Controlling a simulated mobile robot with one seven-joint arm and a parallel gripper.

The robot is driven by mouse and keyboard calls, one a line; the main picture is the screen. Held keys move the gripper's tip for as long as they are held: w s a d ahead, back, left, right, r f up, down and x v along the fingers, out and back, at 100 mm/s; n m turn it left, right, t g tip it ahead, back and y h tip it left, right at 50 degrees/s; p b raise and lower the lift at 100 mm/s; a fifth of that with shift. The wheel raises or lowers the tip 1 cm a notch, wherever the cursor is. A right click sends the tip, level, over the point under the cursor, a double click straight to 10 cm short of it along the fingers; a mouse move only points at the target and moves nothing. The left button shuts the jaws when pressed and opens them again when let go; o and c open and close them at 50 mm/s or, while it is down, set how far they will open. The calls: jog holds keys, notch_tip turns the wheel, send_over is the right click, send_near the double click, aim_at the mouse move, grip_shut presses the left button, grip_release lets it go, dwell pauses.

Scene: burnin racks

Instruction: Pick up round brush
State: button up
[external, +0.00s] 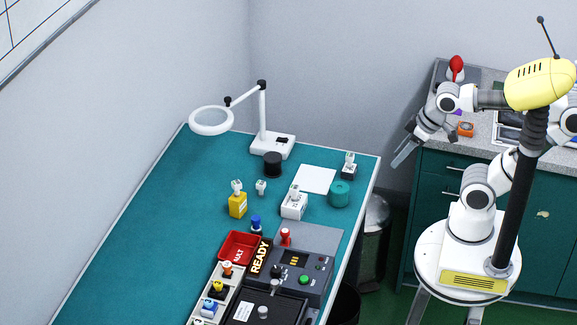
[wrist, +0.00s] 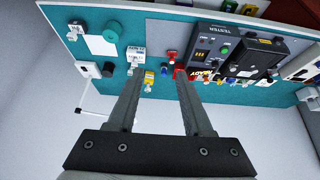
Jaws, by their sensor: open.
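No object is clearly recognisable as a round brush, and I cannot tell which one it is. Round items on the teal table (external: 130,235) include a teal cylinder (external: 339,193) near the right edge and a black cylinder (external: 272,164) by the lamp. The wrist view also shows the teal cylinder (wrist: 112,31) and the black cylinder (wrist: 108,69). My gripper (external: 403,154) is open and empty, in the air right of the table, apart from every object. In the wrist view its two spread fingers (wrist: 158,75) point toward the table.
A magnifier lamp (external: 272,145) stands at the back. A yellow block (external: 237,205), white block (external: 293,205), red tray (external: 239,248) and grey tester (external: 300,270) occupy the front. The table's left side is clear. A counter (external: 490,138) stands behind my arm; a bin (external: 376,215) is beside the table.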

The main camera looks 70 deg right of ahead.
jog(key=w+d+f+n+t+h+b, duration=0.15)
jog(key=w+f, duration=0.35)
jog(key=w, duration=0.7)
jog(key=n+t+y+b, duration=0.1)
jog(key=t+y+b, duration=0.1)
jog(key=t+y, duration=0.35)
send_near(256, 226)
jog(key=shift+h, duration=0.4)
jog(key=x, duration=0.4)
jog(key=r+p+x, duration=0.1)
jog(key=x, duration=0.1)
jog(key=shift+w+f, duration=0.25)
jog(key=shift+w, duration=0.35)
jog(key=shift+w+r+p+x, duration=0.1)
jog(key=shift+r+p+x, duration=0.05)
jog(key=shift+x, duration=0.7)
jog(key=shift+w+r+p+x, duration=0.1)
jog(key=shift+r+p+x, duration=0.1)
jog(key=shift+x, duration=0.65)
jog(key=shift+w+r+p+x, duration=0.1)
jog(key=shift+r+p+x, duration=0.05)
jog(key=shift+x, duration=0.75)
jog(key=shift+r, duration=0.1)
grip_shut()
